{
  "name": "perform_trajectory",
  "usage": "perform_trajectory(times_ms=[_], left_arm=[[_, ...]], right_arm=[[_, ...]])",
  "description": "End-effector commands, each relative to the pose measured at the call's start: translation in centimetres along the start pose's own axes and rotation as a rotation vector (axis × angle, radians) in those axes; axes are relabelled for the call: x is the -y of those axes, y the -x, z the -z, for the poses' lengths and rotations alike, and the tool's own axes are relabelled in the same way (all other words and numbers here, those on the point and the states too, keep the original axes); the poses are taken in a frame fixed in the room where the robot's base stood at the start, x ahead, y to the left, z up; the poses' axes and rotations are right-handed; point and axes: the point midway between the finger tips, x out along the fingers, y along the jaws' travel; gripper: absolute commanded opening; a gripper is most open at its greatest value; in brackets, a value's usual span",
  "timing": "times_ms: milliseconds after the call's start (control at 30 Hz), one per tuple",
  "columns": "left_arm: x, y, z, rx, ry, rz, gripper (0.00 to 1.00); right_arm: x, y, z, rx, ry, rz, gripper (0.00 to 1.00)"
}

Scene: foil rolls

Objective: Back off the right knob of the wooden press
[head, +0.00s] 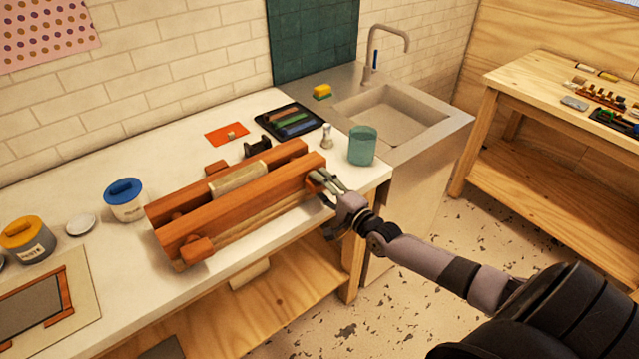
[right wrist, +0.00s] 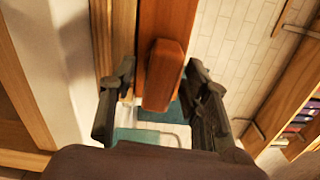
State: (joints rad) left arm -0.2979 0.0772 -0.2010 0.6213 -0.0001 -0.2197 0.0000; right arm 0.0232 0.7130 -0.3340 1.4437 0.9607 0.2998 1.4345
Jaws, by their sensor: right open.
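The wooden press (head: 235,205) lies along the white table, two reddish beams with a pale block (head: 237,178) between them. Its left knob (head: 197,248) sticks out of the front beam's near face. The right knob is mostly covered by my right gripper (head: 328,184) in the head view. In the right wrist view the right knob (right wrist: 164,75) stands between the two open fingers of my right gripper (right wrist: 160,95), with a gap visible on each side. I cannot tell how deep the knob sits between the fingers. My left gripper is out of view.
A teal cup (head: 362,146) stands just beyond the press's right end, close to my right gripper. A black tray of coloured bars (head: 289,122) and a small metal-topped bottle (head: 326,136) are behind. Blue-lidded (head: 125,199) and yellow-lidded (head: 27,239) jars stand left. The sink (head: 392,112) is at back right.

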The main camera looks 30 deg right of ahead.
Motion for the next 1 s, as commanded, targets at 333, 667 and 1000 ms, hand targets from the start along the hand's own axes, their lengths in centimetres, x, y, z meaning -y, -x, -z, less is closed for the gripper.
perform_trajectory(times_ms=[333, 667, 1000], left_arm=[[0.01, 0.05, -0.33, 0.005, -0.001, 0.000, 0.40], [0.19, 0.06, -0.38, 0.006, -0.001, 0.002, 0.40], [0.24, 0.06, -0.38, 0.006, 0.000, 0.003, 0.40]], right_arm=[[0.00, -0.95, -0.03, 0.000, 0.000, 0.000, 0.43], [0.01, -0.92, -0.02, 0.000, 0.000, 0.000, 0.29], [0.05, -0.93, -0.01, 0.000, 0.000, 0.000, 0.06]])
